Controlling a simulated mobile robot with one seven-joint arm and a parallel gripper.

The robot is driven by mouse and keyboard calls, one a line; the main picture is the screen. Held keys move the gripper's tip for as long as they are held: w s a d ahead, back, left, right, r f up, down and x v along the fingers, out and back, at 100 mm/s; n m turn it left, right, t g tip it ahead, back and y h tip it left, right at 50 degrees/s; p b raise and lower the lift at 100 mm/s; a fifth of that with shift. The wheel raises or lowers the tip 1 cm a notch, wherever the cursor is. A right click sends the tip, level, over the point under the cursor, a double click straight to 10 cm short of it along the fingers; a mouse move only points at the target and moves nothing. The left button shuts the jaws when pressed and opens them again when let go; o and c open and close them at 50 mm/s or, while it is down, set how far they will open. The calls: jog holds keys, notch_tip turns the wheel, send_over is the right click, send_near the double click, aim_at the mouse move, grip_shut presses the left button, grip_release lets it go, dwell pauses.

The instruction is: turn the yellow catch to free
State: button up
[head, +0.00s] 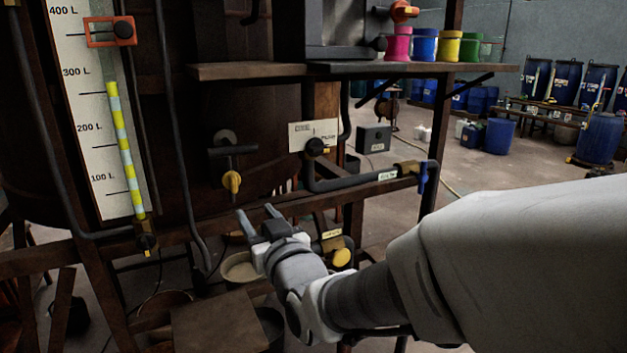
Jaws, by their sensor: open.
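A yellow catch-like piece (231,181) hangs just below a black bar handle (238,150) on the side of the dark vat (200,110). I cannot read any free or locked mark by it. My gripper (256,213) is open, with its two fingers apart and nothing between them. In the picture its tips lie below and slightly right of the yellow piece, apart from it. Another yellow knob (341,257) sits on a brass fitting to the right of my gripper.
A level gauge (95,110) stands at the left. A shelf (440,67) with coloured pots juts out above right. A pipe (350,183) with a blue handle (423,178) runs right of the yellow piece. A rusty frame rail (180,236) crosses behind my gripper.

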aim_at(235, 181)
jog(key=p+x, duration=0.2)
jog(key=x, duration=1.4)
jog(key=shift+w+p, duration=0.15)
jog(key=shift+p, duration=0.15)
grip_shut()
